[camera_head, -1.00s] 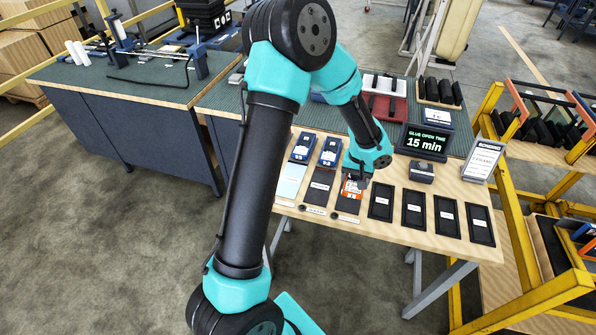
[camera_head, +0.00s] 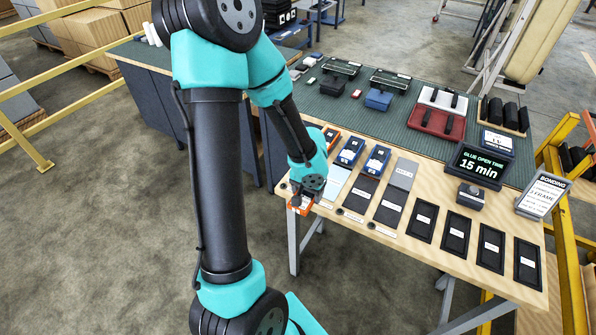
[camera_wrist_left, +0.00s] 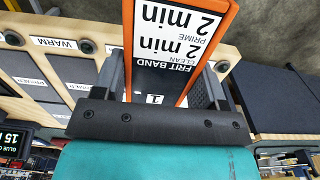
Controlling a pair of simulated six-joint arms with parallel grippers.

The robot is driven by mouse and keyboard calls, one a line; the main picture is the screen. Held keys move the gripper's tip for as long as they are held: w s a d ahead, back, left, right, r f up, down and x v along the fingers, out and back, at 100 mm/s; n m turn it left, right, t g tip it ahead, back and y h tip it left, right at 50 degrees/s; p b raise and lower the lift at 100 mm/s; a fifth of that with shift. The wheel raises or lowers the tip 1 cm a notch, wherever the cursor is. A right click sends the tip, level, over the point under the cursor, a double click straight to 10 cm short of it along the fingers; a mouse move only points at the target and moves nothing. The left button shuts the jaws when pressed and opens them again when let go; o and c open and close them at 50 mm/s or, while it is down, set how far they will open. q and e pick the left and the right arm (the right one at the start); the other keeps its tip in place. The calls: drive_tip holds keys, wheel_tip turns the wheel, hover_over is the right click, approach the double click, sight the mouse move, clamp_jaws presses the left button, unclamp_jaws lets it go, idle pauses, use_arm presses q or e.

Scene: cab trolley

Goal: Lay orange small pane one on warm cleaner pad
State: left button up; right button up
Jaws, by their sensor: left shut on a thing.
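My left gripper (camera_head: 308,192) is shut on the orange small pane (camera_head: 298,207), held above the table's front-left corner. In the left wrist view the pane (camera_wrist_left: 178,30) shows an orange edge and a white label reading "FRIT BAND", "CLEAN 2 min", "PRIME 2 min", with a "1" below. A light-blue pad (camera_head: 337,184), which looks like the cleaner pad, lies just right of the gripper, partly hidden by it. Its own label cannot be read. A "WARM" plate (camera_wrist_left: 55,42) shows beside a dark pad (camera_wrist_left: 73,68) in the left wrist view. My right gripper is not in view.
Dark pads (camera_head: 389,206) lie to the right of the light-blue one, with several black trays (camera_head: 456,236) beyond. Blue devices (camera_head: 350,151), a grey plate (camera_head: 404,173) and a timer display (camera_head: 480,164) stand behind. Floor is open left of the table.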

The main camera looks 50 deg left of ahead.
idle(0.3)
use_arm(q)
drive_tip(key=w+a, duration=0.3)
drive_tip(key=w+a+f, duration=0.1)
drive_tip(key=w+a, duration=0.2)
drive_tip(key=a, duration=0.1)
drive_tip(key=w+a, duration=0.4)
drive_tip(key=shift+a+f, duration=0.2)
drive_tip(key=shift+w+a, duration=0.1)
drive_tip(key=shift+a, duration=0.05)
drive_tip(key=shift+w+a+f, duration=0.15)
drive_tip(key=shift+f, duration=1.65)
drive_tip(key=shift+f, duration=0.15)
drive_tip(key=o, duration=1)
drive_tip(key=shift+o, duration=0.2)
